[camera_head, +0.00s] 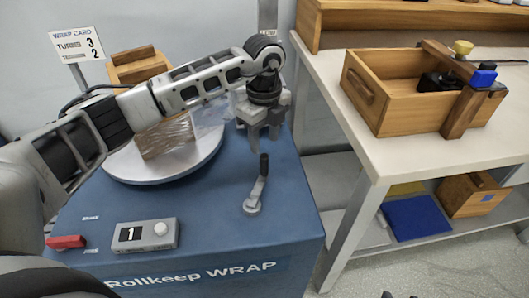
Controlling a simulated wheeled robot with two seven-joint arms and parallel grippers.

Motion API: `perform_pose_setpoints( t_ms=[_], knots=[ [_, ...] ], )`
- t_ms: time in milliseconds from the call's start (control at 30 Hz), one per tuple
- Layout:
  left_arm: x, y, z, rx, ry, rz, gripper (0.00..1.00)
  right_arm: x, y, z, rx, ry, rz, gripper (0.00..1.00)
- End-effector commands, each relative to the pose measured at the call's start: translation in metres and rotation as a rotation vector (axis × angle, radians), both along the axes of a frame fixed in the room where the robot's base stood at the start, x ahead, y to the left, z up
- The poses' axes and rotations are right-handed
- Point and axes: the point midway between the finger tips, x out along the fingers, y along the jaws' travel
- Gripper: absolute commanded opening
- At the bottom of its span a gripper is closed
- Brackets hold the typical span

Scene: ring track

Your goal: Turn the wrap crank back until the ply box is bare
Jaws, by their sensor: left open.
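The wrap crank (256,190) stands on the blue Rollkeep WRAP machine (220,225), with a grey arm and a dark upright handle. My left gripper (264,147) is open and points down just above the crank handle, apart from it as far as I can tell. The ply box (165,140) sits on the round white turntable (190,165) behind my left arm, with clear film on it. My arm hides part of the box. A counter box (146,235) at the front shows 1.
A red part (66,242) lies at the machine's left front. The white bench (400,150) at right holds an open wooden crate (400,100). Its lower shelf holds a blue panel (415,217).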

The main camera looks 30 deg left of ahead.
Motion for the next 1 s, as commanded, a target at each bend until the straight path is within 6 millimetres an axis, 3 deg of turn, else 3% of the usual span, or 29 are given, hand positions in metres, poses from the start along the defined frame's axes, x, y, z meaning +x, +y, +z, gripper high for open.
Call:
perform_pose_setpoints(
  t_ms=[100, 333, 533, 1000],
  knots=[
    [0.000, 0.000, 0.029, 0.000, -0.003, -0.001, 0.43, -0.001, 0.000, 0.000, 0.001, 0.008, -0.003, 0.36],
    [0.000, 0.000, 0.062, -0.002, -0.002, 0.000, 0.43, -0.001, 0.000, 0.001, 0.010, 0.012, -0.011, 0.36],
    [0.000, -0.001, 0.070, -0.002, 0.000, -0.001, 0.43, -0.001, 0.000, 0.001, 0.010, 0.014, -0.013, 0.36],
    [-0.001, -0.004, 0.068, -0.014, 0.003, -0.012, 0.43, -0.001, 0.000, 0.001, 0.005, 0.013, -0.008, 0.36]
  ],
)
